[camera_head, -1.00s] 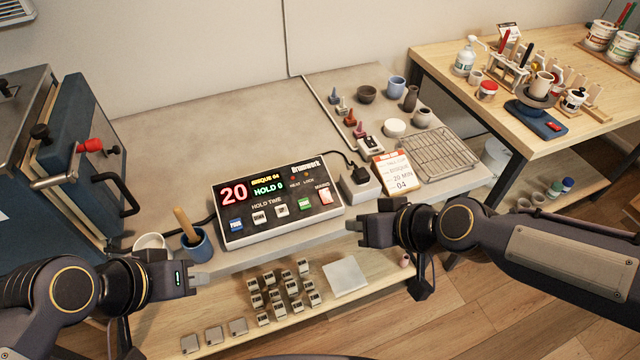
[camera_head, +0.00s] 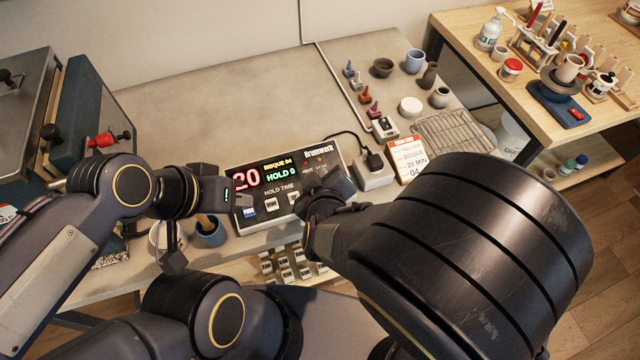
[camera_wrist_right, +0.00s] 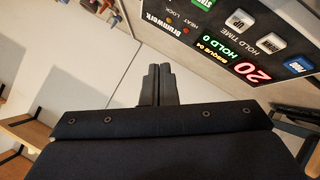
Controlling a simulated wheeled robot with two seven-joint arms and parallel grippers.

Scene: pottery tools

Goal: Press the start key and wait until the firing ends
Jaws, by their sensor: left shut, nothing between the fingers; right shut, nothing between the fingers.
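The kiln controller (camera_head: 262,164) lies on the grey bench. Its display shows red 20, BISQUE 04 and green HOLD 0. The blue key (camera_head: 249,212) and a white key (camera_head: 271,205) are visible in the head view. My right gripper (camera_head: 338,185) is shut and empty over the controller's right part, hiding the green start key there. The right wrist view shows the shut fingers (camera_wrist_right: 158,82) beside the panel, with the green start key (camera_wrist_right: 203,4) partly cut off at the top edge. My left gripper (camera_head: 231,190) is shut and empty at the controller's left edge.
The blue kiln door (camera_head: 90,110) with a red knob stands at left. A blue cup (camera_head: 208,233) is close below my left gripper. A plug block (camera_head: 374,172) and a firing card (camera_head: 406,158) are right of the controller. The bench behind it is clear.

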